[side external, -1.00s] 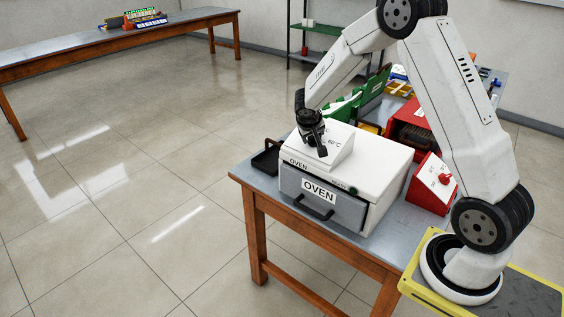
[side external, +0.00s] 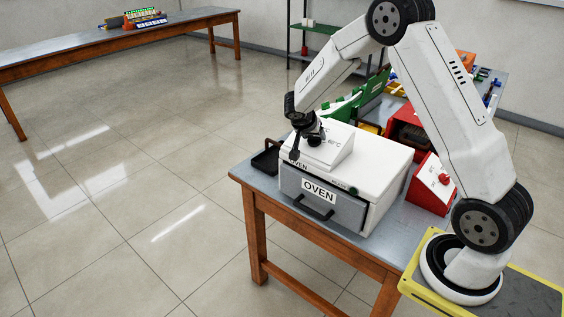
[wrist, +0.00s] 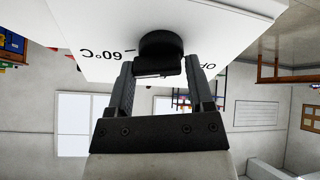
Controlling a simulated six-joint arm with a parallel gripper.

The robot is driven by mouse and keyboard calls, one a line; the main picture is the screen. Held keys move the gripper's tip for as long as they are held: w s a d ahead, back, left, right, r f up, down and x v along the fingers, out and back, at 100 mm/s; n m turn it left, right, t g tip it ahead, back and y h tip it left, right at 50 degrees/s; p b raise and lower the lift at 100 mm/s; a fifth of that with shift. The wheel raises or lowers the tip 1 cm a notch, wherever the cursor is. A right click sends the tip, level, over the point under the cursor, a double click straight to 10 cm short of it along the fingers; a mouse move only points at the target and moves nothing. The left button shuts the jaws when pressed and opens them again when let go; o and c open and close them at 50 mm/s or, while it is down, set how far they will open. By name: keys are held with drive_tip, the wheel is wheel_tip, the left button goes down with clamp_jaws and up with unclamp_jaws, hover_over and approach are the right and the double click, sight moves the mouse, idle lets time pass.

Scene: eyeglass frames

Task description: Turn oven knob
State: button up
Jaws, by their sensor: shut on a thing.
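The black round oven knob (wrist: 161,44) sits on the sloped face of a white control box with "60°C" and partly hidden lettering beside it. In the wrist view my gripper (wrist: 160,66) has one finger on each side of the knob's grip bar and is shut on it. In the side view my gripper (side external: 304,143) is at the sloped face of the control box (side external: 337,152), on top of the white oven (side external: 381,155). It partly hides the knob there. The grey oven door (side external: 291,188), with its dark handle, is closed.
A black tray (side external: 266,160) lies on the table left of the oven. A red box with a red knob (side external: 437,185) stands to its right. A red toaster-like box (side external: 405,137) and green items are behind. The table's front edge is close to the oven.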

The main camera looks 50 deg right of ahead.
drive_tip(key=shift+s+d+r, duration=0.1)
drive_tip(key=shift+d+r, duration=0.05)
drive_tip(key=o, duration=1)
drive_tip(key=shift+o, duration=1)
drive_tip(key=v, duration=0.7)
drive_tip(key=shift+a+r, duration=0.3)
drive_tip(key=s+a+f+n+t+y, duration=0.1)
drive_tip(key=s+a+f+n+y, duration=0.2)
drive_tip(key=s+a+n+y, duration=0.4)
drive_tip(key=shift+s+a+f+n+t+y, duration=0.35)
drive_tip(key=shift+s+a+n, duration=3.05)
drive_tip(key=shift+s+a, duration=2.1)
